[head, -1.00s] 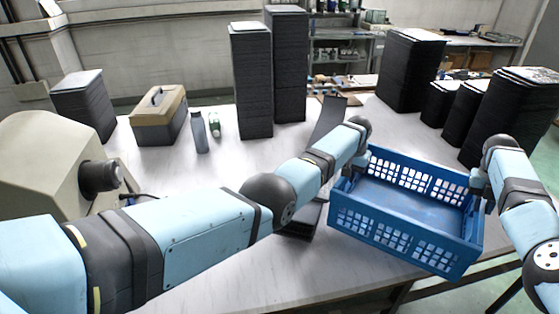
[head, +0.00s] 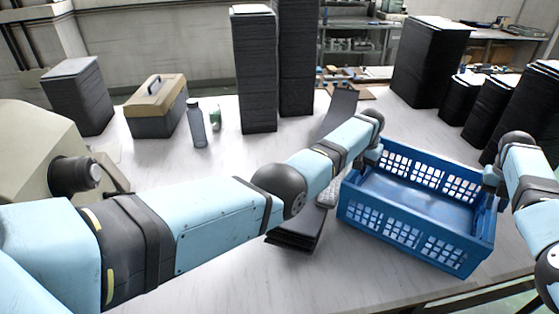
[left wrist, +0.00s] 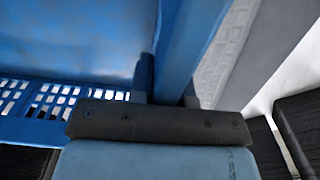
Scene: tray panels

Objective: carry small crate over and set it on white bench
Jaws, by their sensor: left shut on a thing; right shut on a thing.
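The small crate (head: 415,236) is blue with slatted walls and looks empty. It is roughly level above the front right part of the white bench (head: 215,277); I cannot tell whether it touches the top. My left gripper (head: 362,163) is shut on the crate's left wall. In the left wrist view the left gripper's fingers (left wrist: 168,88) sit on either side of the blue wall (left wrist: 192,38), with the crate's inside to the left. My right gripper (head: 492,182) is at the crate's right wall, shut on it, its fingertips mostly hidden.
Dark tray panels (head: 296,232) lie just left of the crate, partly behind my left arm. Tall dark stacks (head: 256,80) stand at the back, with more stacks (head: 431,62) at right. A toolbox (head: 157,108) and bottle (head: 197,128) stand at back left. Bare bench shows at front left.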

